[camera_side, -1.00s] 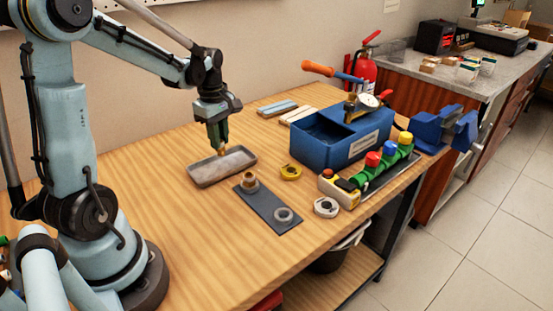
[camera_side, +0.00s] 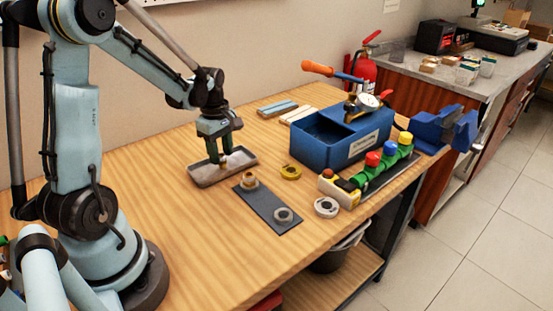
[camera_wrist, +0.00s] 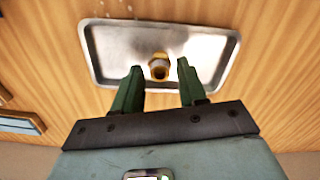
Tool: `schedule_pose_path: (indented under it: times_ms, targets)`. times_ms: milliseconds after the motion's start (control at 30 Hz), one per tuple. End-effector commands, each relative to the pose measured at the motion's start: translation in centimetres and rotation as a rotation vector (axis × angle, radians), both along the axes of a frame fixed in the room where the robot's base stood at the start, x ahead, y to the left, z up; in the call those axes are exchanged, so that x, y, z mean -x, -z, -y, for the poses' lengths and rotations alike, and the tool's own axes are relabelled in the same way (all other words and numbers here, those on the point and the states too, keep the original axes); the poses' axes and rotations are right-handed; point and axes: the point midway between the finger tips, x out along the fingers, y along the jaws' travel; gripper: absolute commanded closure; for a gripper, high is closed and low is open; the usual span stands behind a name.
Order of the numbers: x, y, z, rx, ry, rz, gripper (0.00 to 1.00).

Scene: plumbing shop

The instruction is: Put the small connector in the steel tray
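The small brass connector (camera_wrist: 158,66) is on the floor of the steel tray (camera_wrist: 215,44), near its middle. In the side view the connector (camera_side: 223,163) shows just below the fingertips, inside the tray (camera_side: 205,184). My gripper (camera_wrist: 158,78) is open. Its two green fingers are spread apart on either side of the connector, with a gap to each. In the side view my gripper (camera_side: 221,156) is low over the tray, and its fingers partly cover the tray's back.
A dark plate (camera_side: 268,208) in front of the tray holds a larger brass fitting (camera_side: 249,182) and a grey ring (camera_side: 283,215). A yellow ring (camera_side: 291,172) and a white roll (camera_side: 326,207) lie nearby. A blue toolbox (camera_side: 335,148) stands to the right. The front table is clear.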

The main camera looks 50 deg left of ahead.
Motion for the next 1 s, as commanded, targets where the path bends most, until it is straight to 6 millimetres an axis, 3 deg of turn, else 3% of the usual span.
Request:
schedule_pose_path:
  times_ms: [467,1000]
  targets:
    - [0.0,-1.0,0.0,0.0,0.0,0.0,0.54]
    - [0.0,-9.5,0.0,0.0,0.0,0.0,0.54]
